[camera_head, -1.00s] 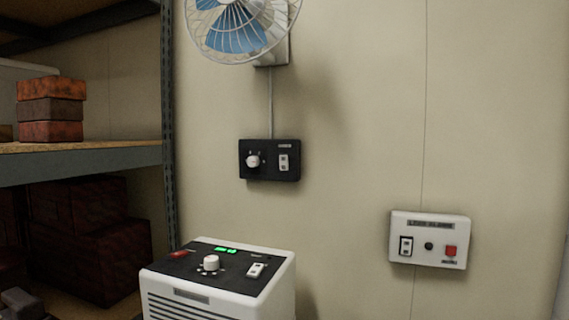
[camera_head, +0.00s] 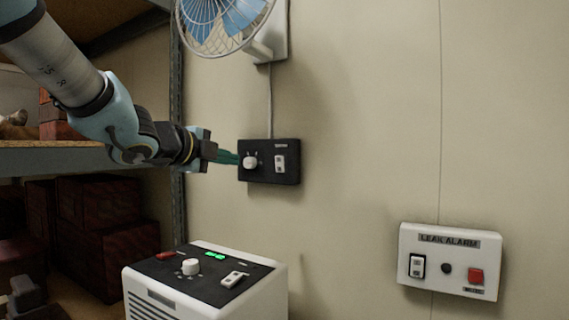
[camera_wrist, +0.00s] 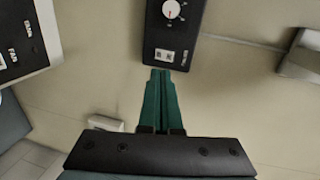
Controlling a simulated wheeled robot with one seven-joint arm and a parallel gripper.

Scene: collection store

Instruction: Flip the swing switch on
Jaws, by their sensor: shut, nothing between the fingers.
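The black wall control box (camera_head: 262,178) hangs below the fan. It carries a white round knob (camera_head: 250,162) on its left and a white rocker switch (camera_head: 280,163) under a small label on its right; the label is too small to read surely. My gripper (camera_head: 237,158) comes in from the left, its green fingers together and empty, with the tips near the box's left side. In the wrist view the fingertips (camera_wrist: 160,72) appear just below the box's end, close to the rocker (camera_wrist: 164,56). I cannot tell whether they touch it, or which way the rocker is set.
A blue-bladed wall fan (camera_head: 222,22) is above the box. A white floor unit (camera_head: 265,290) with knob and switch stands below. A white leak alarm box (camera_head: 450,232) is on the wall at right. A shelf (camera_head: 85,157) with reddish boxes stands at left.

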